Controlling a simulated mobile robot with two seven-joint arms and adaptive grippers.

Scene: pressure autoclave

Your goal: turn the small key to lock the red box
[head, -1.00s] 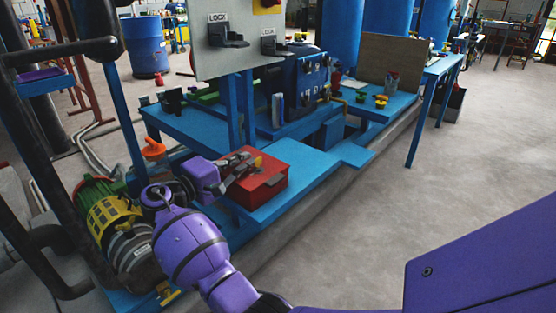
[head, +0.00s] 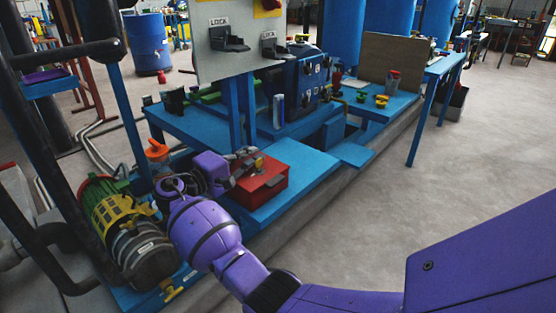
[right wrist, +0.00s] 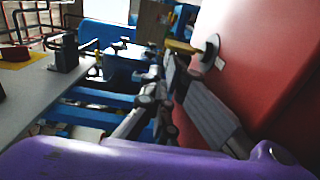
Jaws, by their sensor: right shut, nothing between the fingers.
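The red box (head: 264,184) sits on the blue bench, lid down, with a latch plate on its front. It fills the right side of the right wrist view (right wrist: 265,60). A small yellow piece, apparently the key (head: 258,162), shows at the box's upper back left edge. In the right wrist view, the yellow key (right wrist: 182,45) lies beside a dark round piece against the box. My right gripper (head: 250,153) is shut and empty, at the box's back left side close to the key. Whether it touches the key cannot be told. My left gripper is not in view.
A grey panel (head: 215,50) with dark lock holders stands behind the box on blue posts. A yellow and green motor (head: 112,215) is at left, near my arm. The blue bench (head: 300,180) is clear to the right of the box.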

